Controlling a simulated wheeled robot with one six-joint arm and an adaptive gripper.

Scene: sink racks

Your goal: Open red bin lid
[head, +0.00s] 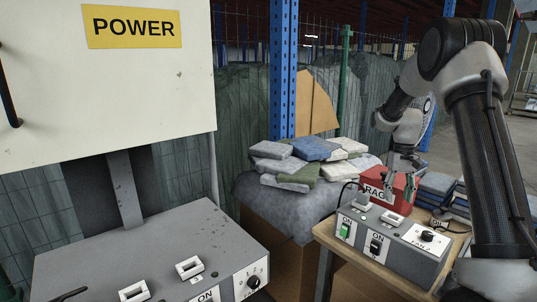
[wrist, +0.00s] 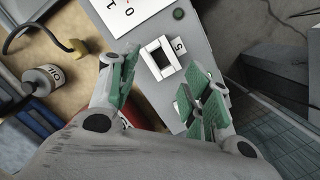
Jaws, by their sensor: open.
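I cannot tell the lid's position or whether the fingers touch the bin. In the wrist view my gripper (wrist: 162,92) has its two green-padded fingers spread apart with nothing held between them. Only a sliver of red shows beside the left finger there.
A grey control box (head: 400,262) with switches and a dial sits in front of the bin. Its white square frame (wrist: 158,58) shows between my fingers.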

